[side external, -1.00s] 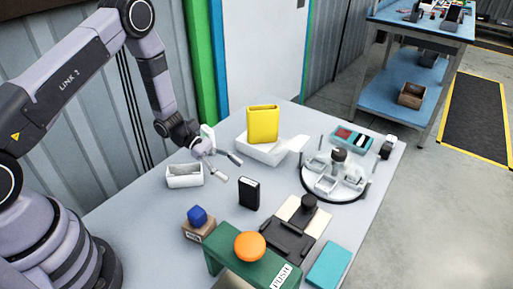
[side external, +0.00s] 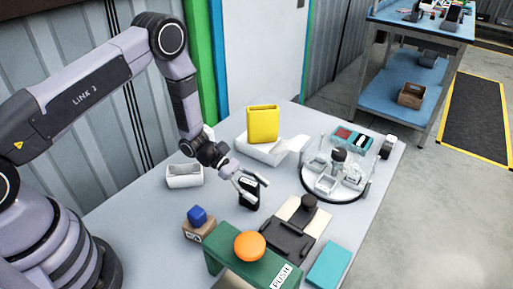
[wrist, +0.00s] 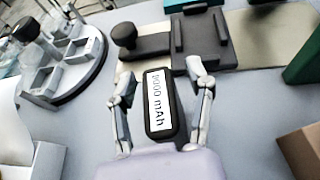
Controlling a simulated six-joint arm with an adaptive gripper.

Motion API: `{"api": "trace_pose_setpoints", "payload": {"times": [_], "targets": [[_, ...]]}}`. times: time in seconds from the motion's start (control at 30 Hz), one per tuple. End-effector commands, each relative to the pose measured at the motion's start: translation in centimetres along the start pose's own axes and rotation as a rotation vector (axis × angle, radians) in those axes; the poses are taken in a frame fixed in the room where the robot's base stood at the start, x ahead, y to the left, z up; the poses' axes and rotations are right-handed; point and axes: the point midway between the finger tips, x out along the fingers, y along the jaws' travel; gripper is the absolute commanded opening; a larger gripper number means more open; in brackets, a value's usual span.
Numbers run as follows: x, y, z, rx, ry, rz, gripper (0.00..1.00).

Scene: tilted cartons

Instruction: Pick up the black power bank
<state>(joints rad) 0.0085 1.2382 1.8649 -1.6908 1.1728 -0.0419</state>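In the wrist view the power bank (wrist: 160,104) shows a white label reading "9000 mAh" and lies between the two fingers. My gripper (side external: 251,185) is at the power bank, with its fingers apart on either side of it. In the wrist view my gripper (wrist: 160,88) is open, and a gap shows between each finger and the power bank. The fingers partly cover the power bank in the side external view.
A white open box (side external: 185,181) stands left of my gripper. A yellow carton (side external: 262,124) rests on a white holder behind. A round tray (side external: 336,189) is to the right.

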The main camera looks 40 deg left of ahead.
Motion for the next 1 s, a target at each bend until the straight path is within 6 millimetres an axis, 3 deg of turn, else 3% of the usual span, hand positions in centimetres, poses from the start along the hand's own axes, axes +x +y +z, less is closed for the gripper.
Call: {"api": "trace_pose_setpoints", "payload": {"times": [0.03, 0.37, 0.77, 1.0], "targets": [[0.0, 0.0, 0.0, 0.000, 0.000, 0.000, 0.42], [0.0, 0.0, 0.0, 0.000, 0.000, 0.000, 0.00], [-0.1, 0.0, 0.2, 0.001, -0.001, 0.000, 0.00], [-1.1, 0.1, 2.6, 0.005, -0.002, 0.001, 0.00]]}}
